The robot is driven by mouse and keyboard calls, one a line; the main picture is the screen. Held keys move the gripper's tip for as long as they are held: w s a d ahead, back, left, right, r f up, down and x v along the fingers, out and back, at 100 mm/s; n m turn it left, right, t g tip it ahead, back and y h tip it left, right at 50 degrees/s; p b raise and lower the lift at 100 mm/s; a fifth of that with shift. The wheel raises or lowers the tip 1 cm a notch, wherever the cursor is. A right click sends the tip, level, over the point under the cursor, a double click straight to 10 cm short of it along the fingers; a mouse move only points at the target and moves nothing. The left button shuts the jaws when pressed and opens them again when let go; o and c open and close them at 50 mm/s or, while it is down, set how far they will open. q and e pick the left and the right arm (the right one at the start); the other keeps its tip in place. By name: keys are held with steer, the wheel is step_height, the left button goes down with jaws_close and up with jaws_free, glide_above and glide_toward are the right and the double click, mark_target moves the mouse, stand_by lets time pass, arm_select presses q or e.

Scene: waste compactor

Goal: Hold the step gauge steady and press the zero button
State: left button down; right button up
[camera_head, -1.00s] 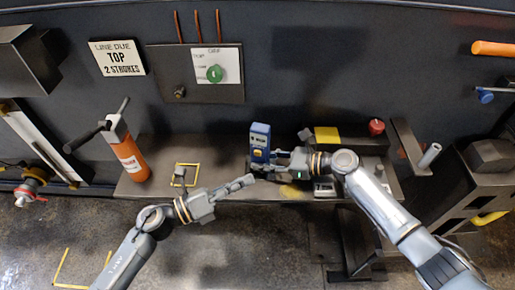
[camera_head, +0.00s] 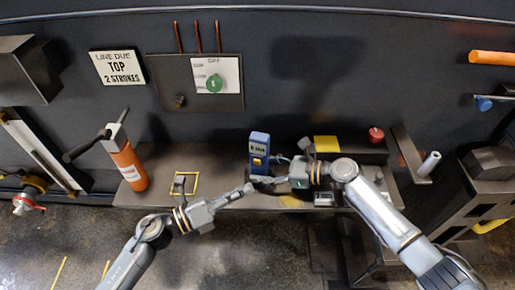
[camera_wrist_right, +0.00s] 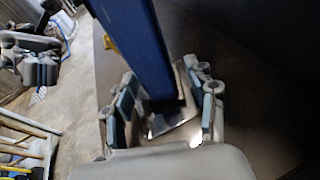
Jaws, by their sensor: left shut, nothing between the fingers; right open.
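The step gauge (camera_head: 260,146) is a blue upright block with a small display and a yellow button on its front. It stands on the bench at the middle of the head view. My right gripper (camera_head: 272,172) is open at the gauge's lower right. In the right wrist view the blue gauge body (camera_wrist_right: 136,48) stands between the open fingers of that gripper (camera_wrist_right: 165,105), its base on a metal plate. My left gripper (camera_head: 250,188) is shut and empty, its tip just below and in front of the gauge; whether it touches the gauge cannot be told.
An orange cylinder (camera_head: 128,168) stands at the bench's left, near a yellow square outline (camera_head: 184,184). A yellow block (camera_head: 326,144) and red knob (camera_head: 376,134) are at the right. A panel with a green disc (camera_head: 214,83) is on the wall.

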steer(key=v, duration=1.2)
steer(key=shift+s+a, duration=0.1)
